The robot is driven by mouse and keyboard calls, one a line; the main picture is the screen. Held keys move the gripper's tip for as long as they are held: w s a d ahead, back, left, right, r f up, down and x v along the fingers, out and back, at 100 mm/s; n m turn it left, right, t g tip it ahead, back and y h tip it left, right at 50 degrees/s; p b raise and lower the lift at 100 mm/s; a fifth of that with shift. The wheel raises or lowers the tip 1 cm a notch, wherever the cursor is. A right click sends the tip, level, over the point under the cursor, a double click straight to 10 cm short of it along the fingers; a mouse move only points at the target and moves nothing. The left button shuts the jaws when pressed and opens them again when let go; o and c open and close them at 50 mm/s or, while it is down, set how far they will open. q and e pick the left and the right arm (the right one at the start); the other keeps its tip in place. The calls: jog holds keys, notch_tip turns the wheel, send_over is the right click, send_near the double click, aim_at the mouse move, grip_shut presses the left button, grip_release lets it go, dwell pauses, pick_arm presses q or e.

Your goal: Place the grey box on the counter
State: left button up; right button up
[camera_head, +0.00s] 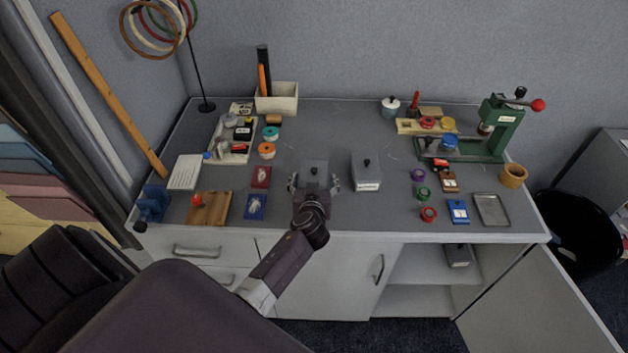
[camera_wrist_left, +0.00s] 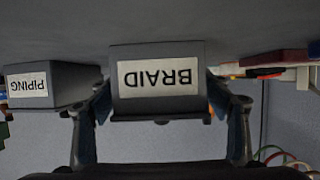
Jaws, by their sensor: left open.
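A grey lidded box (camera_head: 315,168) with a dark knob stands on the counter (camera_head: 330,120) near its front middle. In the left wrist view, which is upside down, this grey box (camera_wrist_left: 158,80) carries a white label reading BRAID. My left gripper (camera_head: 314,184) is open, with one finger on each side of this box; I cannot tell whether they touch it. A second grey box (camera_head: 366,172), labelled PIPING in the left wrist view (camera_wrist_left: 50,86), stands just right of it. Another grey box (camera_head: 457,256) sits on the shelf inside the open cabinet. My right gripper is out of view.
Blue (camera_head: 255,206) and red (camera_head: 261,177) packets lie left of the gripper. Coloured spools, a blue card (camera_head: 458,211), a metal tray (camera_head: 492,210) and a green press (camera_head: 497,125) are at the right. An open cabinet door (camera_head: 545,300) juts forward at the lower right.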

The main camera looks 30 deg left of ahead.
pick_arm(q)
jog(key=shift+r, duration=0.15)
jog(key=v, duration=1)
jog(key=shift+s+d+b, duration=0.15)
jog(key=shift+s+b, duration=0.05)
jog(key=shift+b, duration=0.2)
jog(key=shift+v, duration=0.8)
